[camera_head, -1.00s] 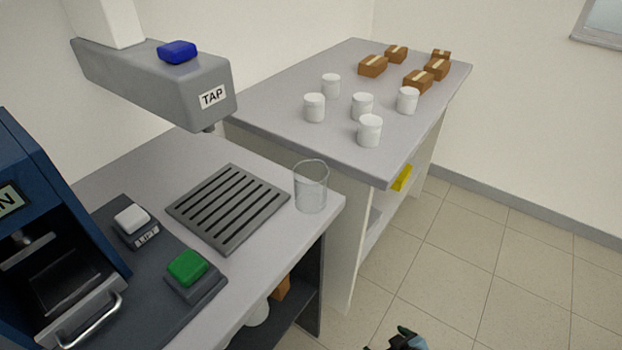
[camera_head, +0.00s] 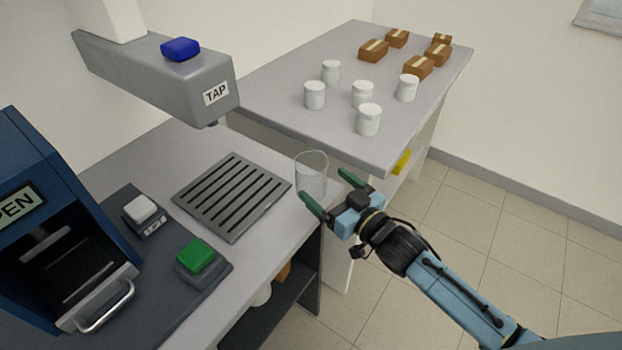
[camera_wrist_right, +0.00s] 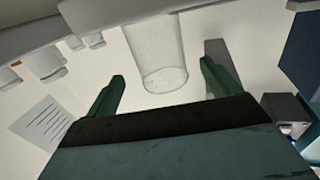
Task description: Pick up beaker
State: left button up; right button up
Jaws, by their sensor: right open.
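The clear glass beaker (camera_head: 311,172) stands upright on the near counter, at its right corner beside the drain grille. My right gripper (camera_head: 325,189) is open, with its green fingertips close to the beaker in the head view. In the right wrist view the beaker (camera_wrist_right: 157,55) shows ahead of and between the two spread green fingers (camera_wrist_right: 163,88). Nothing is held. I cannot tell whether a finger touches the glass. My left gripper is not in view.
The grey tap (camera_head: 165,80) with a blue button overhangs the slotted grille (camera_head: 232,197). A blue machine (camera_head: 45,220) and a green button (camera_head: 195,256) are at left. Several white jars (camera_head: 369,119) and brown boxes (camera_head: 373,50) stand on the back table. Floor shows at right.

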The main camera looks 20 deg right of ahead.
aim_at(301, 166)
jog(key=x, duration=0.7)
jog(key=shift+w+a+f, duration=0.1)
jog(key=shift+a, duration=0.05)
